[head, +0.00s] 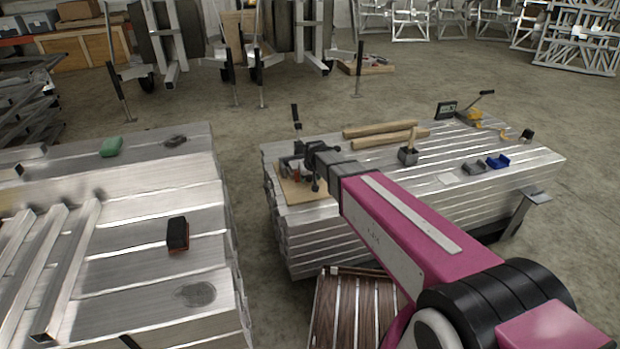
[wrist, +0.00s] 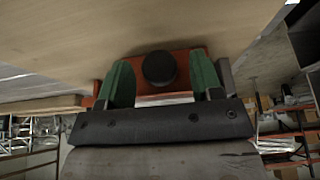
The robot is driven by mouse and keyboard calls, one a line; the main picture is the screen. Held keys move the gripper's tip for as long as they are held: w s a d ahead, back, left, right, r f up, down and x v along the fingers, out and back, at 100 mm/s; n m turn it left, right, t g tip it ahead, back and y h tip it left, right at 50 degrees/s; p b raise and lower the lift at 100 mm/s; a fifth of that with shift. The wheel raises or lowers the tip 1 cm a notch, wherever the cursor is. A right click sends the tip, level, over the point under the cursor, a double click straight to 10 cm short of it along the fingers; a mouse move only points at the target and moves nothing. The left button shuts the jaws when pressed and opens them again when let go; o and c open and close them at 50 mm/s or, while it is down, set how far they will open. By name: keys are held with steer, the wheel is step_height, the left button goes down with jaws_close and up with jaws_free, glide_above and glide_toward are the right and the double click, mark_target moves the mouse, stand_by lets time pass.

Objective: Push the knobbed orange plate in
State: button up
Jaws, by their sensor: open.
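The orange plate (wrist: 141,62) shows in the wrist view, with a round black knob (wrist: 159,68) at its middle. It lies against a pale wooden surface (wrist: 230,25). My gripper (wrist: 163,80) is open, with one green finger on each side of the knob and a gap to it on both sides. The fingers partly cover the plate's ends, and I cannot tell whether they touch it. In the head view my gripper (head: 312,170) is over the wooden board (head: 297,194) at the left end of the right-hand stack; the plate cannot be made out there.
The right-hand aluminium stack (head: 340,228) also carries wooden bars (head: 380,130), a grey block (head: 408,156) and a blue bin (head: 497,161). Another stack (head: 130,210) stands at left, with a brush (head: 178,234) on it. Bare floor lies between them.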

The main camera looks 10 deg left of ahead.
steer(key=v, duration=1)
steer(key=shift+r, duration=0.2)
steer(key=shift+s, duration=0.1)
steer(key=c, duration=0.6)
steer(key=shift+s+d, duration=0.1)
steer(key=shift+d, duration=0.1)
jaws_close()
steer(key=s+d+f+n+g+y, duration=0.15)
steer(key=d+n, duration=0.25)
steer(key=n, duration=0.5)
steer(key=s+d+n+y, duration=0.2)
steer(key=d+n+y, duration=0.1)
steer(key=n, duration=0.5)
steer(key=x, duration=0.9)
steer(key=shift+w+a+f, duration=0.1)
steer(key=shift+w, duration=0.1)
steer(key=shift+w+a+f, duration=0.25)
steer(key=shift+w+a, duration=0.4)
steer(key=shift+w, duration=0.35)
steer(key=shift+w+a, duration=0.4)
steer(key=shift+w, duration=0.3)
